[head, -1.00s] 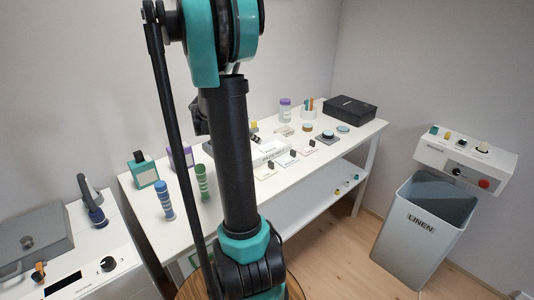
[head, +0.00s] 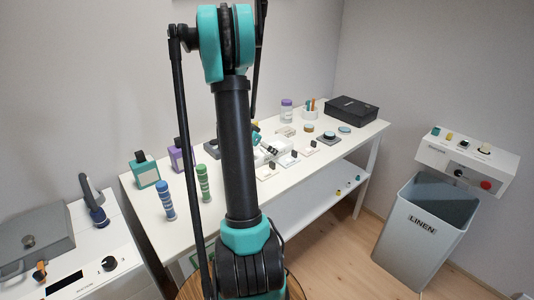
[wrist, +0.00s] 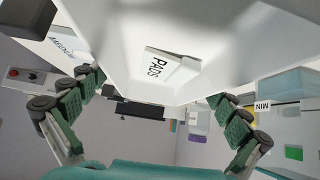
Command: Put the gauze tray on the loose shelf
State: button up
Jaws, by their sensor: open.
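In the wrist view a large white surface with raised sides fills the upper middle. A small white block on it carries the word PADS (wrist: 168,66). This may be the gauze tray, but I cannot tell for sure. My gripper (wrist: 153,92) is open, with green-padded fingers spread to either side below it, and I see nothing gripped. In the head view my gripper (head: 265,146) is mostly hidden by my arm, close to a low white tray-like thing (head: 259,159) on the table. A lower shelf (head: 310,206) shows under the tabletop; whether it is loose cannot be told.
The white table (head: 228,197) holds blue (head: 166,208) and green (head: 203,184) cylinders, teal and purple bottles, small cards and a black box (head: 351,110). A grey LINEN bin (head: 424,225) stands at right below a wall panel (head: 467,158). Floor between is clear.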

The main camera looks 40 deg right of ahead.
jog(key=shift+c, duration=0.2)
jog(key=c, duration=1.2)
jog(key=shift+o, duration=0.2)
